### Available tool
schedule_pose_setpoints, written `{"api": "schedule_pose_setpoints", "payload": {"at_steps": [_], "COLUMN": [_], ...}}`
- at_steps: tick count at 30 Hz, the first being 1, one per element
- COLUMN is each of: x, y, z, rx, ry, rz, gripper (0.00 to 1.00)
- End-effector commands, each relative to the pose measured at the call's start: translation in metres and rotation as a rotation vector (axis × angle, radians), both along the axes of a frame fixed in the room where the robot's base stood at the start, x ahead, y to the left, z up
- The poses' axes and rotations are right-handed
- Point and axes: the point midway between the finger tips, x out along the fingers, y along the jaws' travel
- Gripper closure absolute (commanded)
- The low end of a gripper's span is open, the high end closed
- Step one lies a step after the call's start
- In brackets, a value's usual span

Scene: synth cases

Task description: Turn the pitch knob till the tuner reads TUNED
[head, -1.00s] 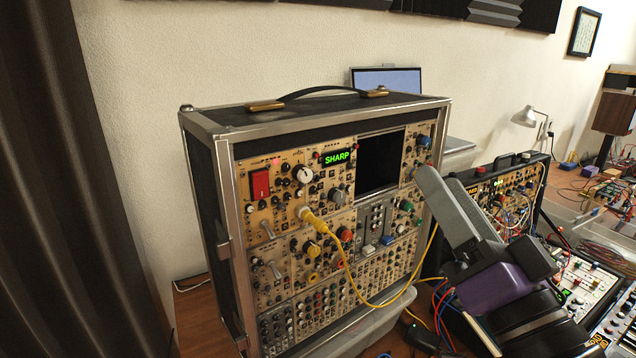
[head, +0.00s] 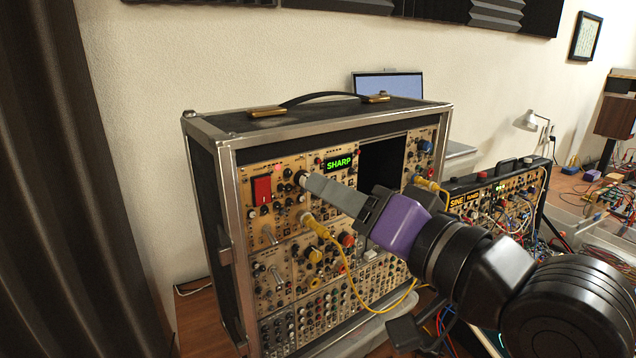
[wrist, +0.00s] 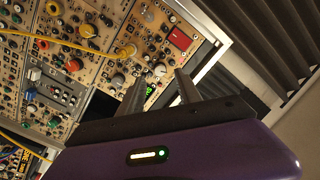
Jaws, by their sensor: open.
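The tuner display (head: 339,163) on the upper part of the modular case reads SHARP in green. A white knob (head: 300,178) sits to its lower left; I take it for the pitch knob, though its label is too small to read. My gripper (head: 308,182) reaches in from the right with its fingertips at this knob. In the wrist view, the open fingers (wrist: 160,78) stand either side of the white knob (wrist: 160,69), with gaps showing; contact cannot be told. The green display (wrist: 150,91) is partly hidden behind a finger there.
A red switch (head: 262,188) is left of the knob. A yellow plug (head: 314,224) sticks out just below, its cable (head: 385,309) looping right. Smaller knobs crowd the panel. Another synth (head: 500,196) stands at the right.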

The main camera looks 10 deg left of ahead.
Motion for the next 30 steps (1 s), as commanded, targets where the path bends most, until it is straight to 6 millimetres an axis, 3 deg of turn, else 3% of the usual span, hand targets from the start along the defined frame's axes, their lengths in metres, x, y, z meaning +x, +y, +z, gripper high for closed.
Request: {"api": "schedule_pose_setpoints", "payload": {"at_steps": [8,19,25,30], "x": [0.025,0.029,0.029,0.029], "y": [0.024,0.028,0.028,0.028], "z": [0.001,0.0,0.0,0.0], "rx": [-0.001,0.0,0.0,-0.002], "ry": [-0.001,-0.002,-0.002,-0.004], "rz": [0.0,-0.001,-0.001,-0.001], "gripper": [0.59,0.59,0.98,1.0]}}
